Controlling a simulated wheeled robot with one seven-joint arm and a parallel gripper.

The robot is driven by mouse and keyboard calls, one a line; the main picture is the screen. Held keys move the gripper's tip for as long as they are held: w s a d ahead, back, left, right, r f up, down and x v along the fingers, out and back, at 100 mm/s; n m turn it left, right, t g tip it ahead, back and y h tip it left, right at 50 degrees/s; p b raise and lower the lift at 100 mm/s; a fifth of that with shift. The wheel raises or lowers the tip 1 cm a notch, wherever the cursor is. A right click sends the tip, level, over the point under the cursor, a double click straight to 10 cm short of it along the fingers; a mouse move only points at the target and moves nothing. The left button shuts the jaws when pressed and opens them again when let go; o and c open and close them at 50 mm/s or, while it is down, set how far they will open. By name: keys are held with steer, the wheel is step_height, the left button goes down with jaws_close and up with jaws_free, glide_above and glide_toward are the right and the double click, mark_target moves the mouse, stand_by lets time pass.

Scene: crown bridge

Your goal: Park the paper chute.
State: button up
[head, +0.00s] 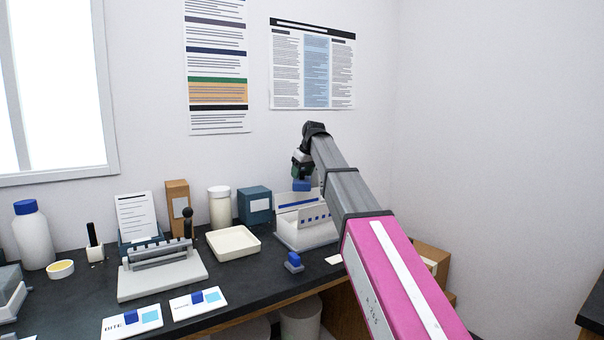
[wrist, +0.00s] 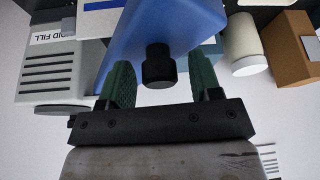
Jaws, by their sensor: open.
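A blue panel with a black knob (wrist: 159,66) fills the middle of the wrist view. I take it to be the paper chute, though no label on it shows. My gripper (wrist: 158,84) is open, with a green finger on either side of the knob; I cannot tell whether they touch the blue panel. In the head view my gripper (head: 301,172) is above the white rack, with a small blue part (head: 302,185) just below it. A grey slotted machine (wrist: 50,72), its label partly cut off and reading "OID FILL", is left in the wrist view.
A white rack with blue stripes (head: 309,242) stands below my gripper. A teal box (head: 255,206), white jar (head: 220,210) and brown box (head: 178,208) line the wall. A cream tray (head: 233,243) and blue stamp (head: 293,262) lie nearby. My arm hides the counter's right end.

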steer(key=c, duration=0.9)
steer(key=shift+a+m, duration=0.3)
steer(key=shift+a, duration=0.3)
steer(key=shift+c, duration=0.2)
steer(key=w+a+m+h, duration=0.2)
steer(key=w+a+m, duration=0.2)
steer(key=a, duration=0.4)
steer(key=w+a+m+t+h, duration=0.1)
steer(key=w+a+m, duration=0.3)
steer(key=a+m, duration=0.2)
steer(key=shift+a+h, duration=0.4)
steer(key=shift+a, duration=0.55)
